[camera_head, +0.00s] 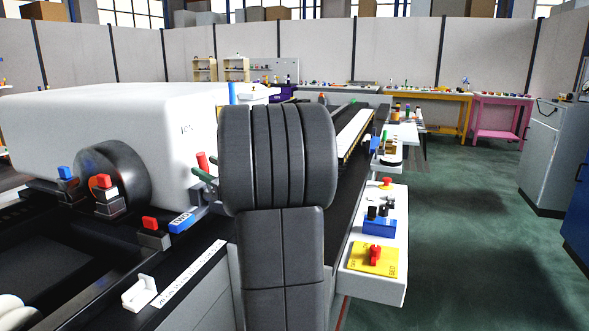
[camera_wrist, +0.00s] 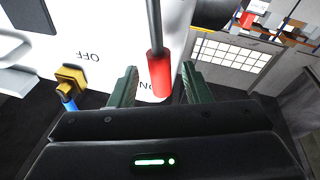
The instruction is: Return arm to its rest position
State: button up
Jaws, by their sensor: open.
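My gripper (camera_wrist: 160,72) is open in the wrist view, its two green fingers apart. A red-tipped lever (camera_wrist: 159,75) on a dark rod lies in the gap between the fingers as seen from the wrist, with space showing on both sides. I cannot tell its distance from them. In the head view the red tip (camera_head: 202,161) shows just left of my dark grey arm, with the green fingers (camera_head: 203,177) close below it. My arm stands upright across the middle of the head view and hides much of what is behind it.
A white machine housing (camera_head: 110,125) fills the left. A white control box (camera_head: 378,290) with a red knob on a yellow plate (camera_head: 372,262) stands close right of my arm. ON and OFF labels mark a white panel (camera_wrist: 110,30). Green floor (camera_head: 465,220) is open at right.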

jog(key=x, duration=0.1)
jog(key=p+x, duration=0.1)
jog(key=x, duration=0.1)
jog(key=shift+d+r, duration=0.15)
jog(key=shift+r, duration=0.05)
jog(key=shift+w+d+m+p, duration=0.25)
jog(key=shift+w+m+p, duration=0.05)
jog(key=shift+m+p, duration=0.3)
jog(key=shift+w+f, duration=0.1)
jog(key=shift+f, duration=0.1)
jog(key=shift+d, duration=0.1)
